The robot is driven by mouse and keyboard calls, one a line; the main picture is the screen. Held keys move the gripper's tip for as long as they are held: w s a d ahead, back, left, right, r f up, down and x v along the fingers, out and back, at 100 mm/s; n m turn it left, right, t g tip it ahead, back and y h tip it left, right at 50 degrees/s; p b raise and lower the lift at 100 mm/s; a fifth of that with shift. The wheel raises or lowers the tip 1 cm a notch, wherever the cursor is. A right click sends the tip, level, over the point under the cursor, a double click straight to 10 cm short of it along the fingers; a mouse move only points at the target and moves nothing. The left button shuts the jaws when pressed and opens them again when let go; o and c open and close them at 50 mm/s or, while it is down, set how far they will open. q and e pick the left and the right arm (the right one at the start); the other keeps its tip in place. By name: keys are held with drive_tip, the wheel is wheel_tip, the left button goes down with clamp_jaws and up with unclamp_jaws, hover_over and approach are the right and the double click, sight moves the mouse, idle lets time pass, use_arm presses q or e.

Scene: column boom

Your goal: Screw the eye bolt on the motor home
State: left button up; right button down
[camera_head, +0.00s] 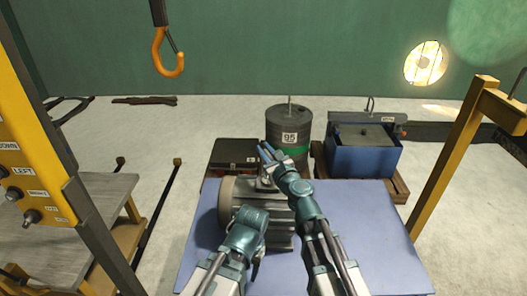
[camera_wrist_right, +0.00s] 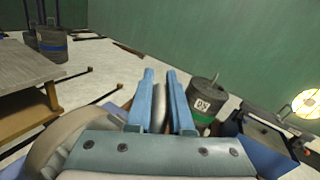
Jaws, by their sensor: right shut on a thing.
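The grey ribbed motor (camera_head: 280,235) with a beige end (camera_head: 227,200) lies on the blue mat (camera_head: 370,235). Part of it shows behind my gripper in the right wrist view (camera_wrist_right: 45,155). My right gripper (camera_head: 267,150) is above the motor's far side. In the right wrist view, its two blue fingers (camera_wrist_right: 162,100) are close together on a narrow grey piece, which looks like the eye bolt (camera_wrist_right: 159,95) seen edge-on. Its ring and thread cannot be made out. My left arm crosses the motor's near side; its fingers are not clear there.
An orange hook (camera_head: 168,60) hangs at the upper left. A dark box (camera_head: 235,152), a drum marked 95 (camera_head: 289,135) and a blue box (camera_head: 362,160) stand beyond the mat. A yellow post (camera_head: 450,150) rises at the right. The mat's right side is clear.

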drive_tip(key=shift+w+d+m+t+h, duration=0.15)
drive_tip(key=shift+m+t+h, duration=0.15)
drive_tip(key=shift+m+h, duration=0.45)
drive_tip(key=shift+d+m+t+h, duration=0.15)
drive_tip(key=shift+m+t+h, duration=0.25)
drive_tip(key=shift+h, duration=0.65)
drive_tip(key=shift+d+m+h, duration=0.1)
drive_tip(key=shift+m+h, duration=0.15)
drive_tip(key=shift+h, duration=0.15)
drive_tip(key=c, duration=0.8)
unclamp_jaws()
drive_tip(key=shift+c, duration=0.2)
